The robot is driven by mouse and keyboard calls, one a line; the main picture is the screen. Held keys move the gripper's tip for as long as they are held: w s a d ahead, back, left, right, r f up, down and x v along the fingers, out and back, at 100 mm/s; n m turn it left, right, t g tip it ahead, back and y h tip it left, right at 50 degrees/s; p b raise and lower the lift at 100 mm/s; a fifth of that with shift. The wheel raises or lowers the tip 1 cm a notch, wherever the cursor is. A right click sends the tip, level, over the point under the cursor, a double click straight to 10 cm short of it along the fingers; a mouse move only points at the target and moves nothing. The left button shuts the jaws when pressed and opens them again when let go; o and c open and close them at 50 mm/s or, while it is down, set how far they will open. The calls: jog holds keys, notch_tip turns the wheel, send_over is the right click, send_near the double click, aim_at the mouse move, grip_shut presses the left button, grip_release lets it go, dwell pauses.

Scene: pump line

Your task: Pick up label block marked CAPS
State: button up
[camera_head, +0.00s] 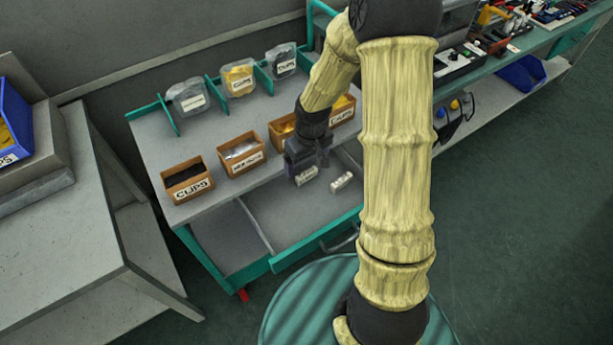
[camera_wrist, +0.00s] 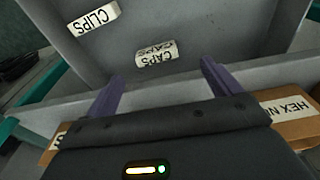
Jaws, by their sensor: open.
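The label block marked CAPS (camera_wrist: 157,55) is white with black letters and lies in the open grey drawer (camera_wrist: 225,40) of the cart. In the wrist view it sits just beyond and between my fingertips, with no contact that I can see. My gripper (camera_wrist: 162,70) is open and empty, with its two purple-grey fingers spread. In the head view the gripper (camera_head: 306,166) hangs over the drawer close above the left white block (camera_head: 307,176). A second white block, marked CLIPS (camera_wrist: 93,17), lies apart from it in the drawer and also shows in the head view (camera_head: 341,182).
On the cart top stand a CLIPS bin (camera_head: 187,182), a hex-nut bin (camera_head: 241,153) and other bins partly behind my arm. Bags (camera_head: 238,78) stand between green dividers at the back. A grey table (camera_head: 60,240) is at left, a cluttered workbench (camera_head: 480,65) at right.

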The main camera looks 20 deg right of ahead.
aim_at(307, 172)
jog(key=shift+w+f, duration=0.15)
jog(key=shift+f, duration=0.95)
jog(key=f, duration=0.3)
jog(key=w+f, duration=0.1)
jog(key=f, duration=0.1)
jog(key=shift+d+f+b, duration=0.1)
jog(key=shift+d+b, duration=0.05)
jog(key=shift+b, duration=0.15)
jog(key=c, duration=1.1)
